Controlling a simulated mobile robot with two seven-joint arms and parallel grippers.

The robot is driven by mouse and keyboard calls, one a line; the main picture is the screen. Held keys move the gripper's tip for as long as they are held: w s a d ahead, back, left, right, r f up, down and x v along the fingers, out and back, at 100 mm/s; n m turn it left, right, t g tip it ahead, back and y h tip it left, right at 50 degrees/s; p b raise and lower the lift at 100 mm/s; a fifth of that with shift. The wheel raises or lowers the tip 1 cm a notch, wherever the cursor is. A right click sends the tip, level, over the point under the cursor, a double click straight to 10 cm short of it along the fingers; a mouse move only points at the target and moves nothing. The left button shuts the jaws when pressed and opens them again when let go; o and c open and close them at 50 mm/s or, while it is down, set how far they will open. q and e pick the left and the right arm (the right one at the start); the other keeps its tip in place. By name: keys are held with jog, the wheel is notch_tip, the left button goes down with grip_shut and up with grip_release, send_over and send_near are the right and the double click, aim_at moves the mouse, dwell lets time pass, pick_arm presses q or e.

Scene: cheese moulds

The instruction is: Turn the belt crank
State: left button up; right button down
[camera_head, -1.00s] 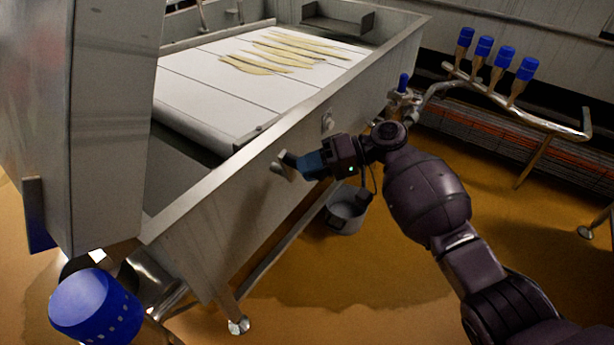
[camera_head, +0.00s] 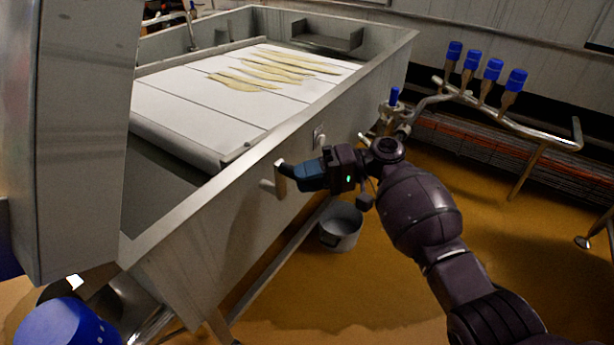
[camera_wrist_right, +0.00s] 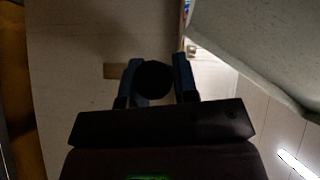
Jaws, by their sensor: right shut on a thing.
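The belt crank (camera_head: 279,184) is a small pale metal crank on the outer side wall of the long steel vat. My right gripper (camera_head: 287,174) is at the crank, its arm coming in from the lower right. In the right wrist view, the two fingers of my right gripper (camera_wrist_right: 158,78) are closed around a dark round crank grip (camera_wrist_right: 153,80), seen end-on. A short tan bar of the crank (camera_wrist_right: 115,71) shows to the left of the fingers. The fingers hide much of the grip in the head view. My left gripper is out of view.
The steel vat (camera_head: 231,215) holds a white belt (camera_head: 185,103) with several pale yellow strips (camera_head: 265,72). A grey bucket (camera_head: 340,228) stands on the floor below my right wrist. A pipe rack (camera_head: 545,137) with several blue-topped handles stands at right.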

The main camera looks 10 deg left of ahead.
jog(key=c, duration=0.9)
grip_release()
jog(key=v, duration=1)
jog(key=shift+w+d, duration=0.1)
jog(key=shift+d, duration=0.3)
